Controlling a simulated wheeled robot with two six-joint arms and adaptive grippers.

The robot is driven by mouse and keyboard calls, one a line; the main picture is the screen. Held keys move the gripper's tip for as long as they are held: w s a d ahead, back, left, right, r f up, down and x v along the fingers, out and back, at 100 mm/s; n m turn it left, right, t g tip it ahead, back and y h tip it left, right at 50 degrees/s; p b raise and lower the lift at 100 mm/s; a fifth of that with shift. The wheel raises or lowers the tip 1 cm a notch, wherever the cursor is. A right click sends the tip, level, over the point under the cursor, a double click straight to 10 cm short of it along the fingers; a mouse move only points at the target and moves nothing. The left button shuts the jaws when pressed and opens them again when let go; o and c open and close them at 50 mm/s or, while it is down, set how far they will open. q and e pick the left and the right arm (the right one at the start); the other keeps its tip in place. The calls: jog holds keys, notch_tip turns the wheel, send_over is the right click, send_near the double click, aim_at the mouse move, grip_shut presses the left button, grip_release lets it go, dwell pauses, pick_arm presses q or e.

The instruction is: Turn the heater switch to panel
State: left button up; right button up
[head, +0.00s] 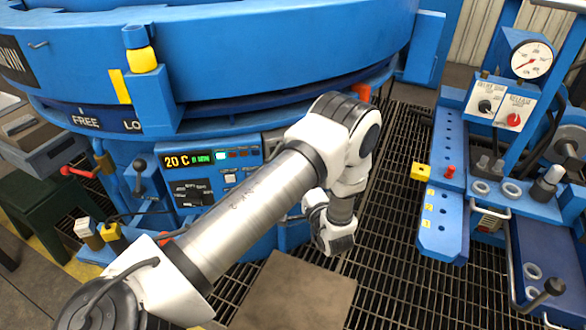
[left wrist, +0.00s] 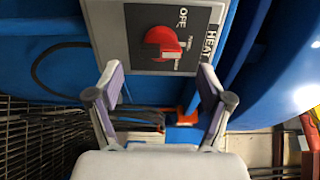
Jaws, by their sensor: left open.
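The heater switch is a red round knob (left wrist: 163,42) on a grey plate (left wrist: 137,20) in the left wrist view. The plate reads "HEAT" along its right side and "OFF" above the knob, with small labels beside the knob that I cannot read surely. My left gripper (left wrist: 159,78) is open and empty. Its two fingers stand apart at the plate's lower edge, with the knob ahead between them; I see no contact. In the head view my left arm crosses the middle and hides the switch; its gripper does not show clearly. My right gripper is in neither view.
The blue furnace (head: 260,35) fills the upper left of the head view. A control panel (head: 210,160) with a lit "20 C" display is left of my arm. A blue stand (head: 441,215) with a gauge (head: 532,60) is at right. Metal grating (head: 385,270) lies between.

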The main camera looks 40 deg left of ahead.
pick_arm(q)
jog(key=v, duration=0.7)
jog(key=shift+s, duration=0.15)
jog(key=s+d+f+m+g+h, duration=0.1)
jog(key=s+f+h, duration=0.85)
jog(key=f, duration=0.35)
jog(key=s+d+f+n+g+h, duration=0.2)
jog(key=s+d+f+g+h, duration=0.15)
jog(key=s+d, duration=0.35)
jog(key=s+d+n+g+h, duration=0.3)
jog(key=s+d+n+h, duration=0.1)
jog(key=s, duration=0.6)
notch_tip(320, 180, up, 15)
jog(key=p, duration=1.5)
jog(key=shift+f+n+y, duration=0.25)
jog(key=shift+n+y, duration=0.05)
jog(key=shift+w+d, duration=0.1)
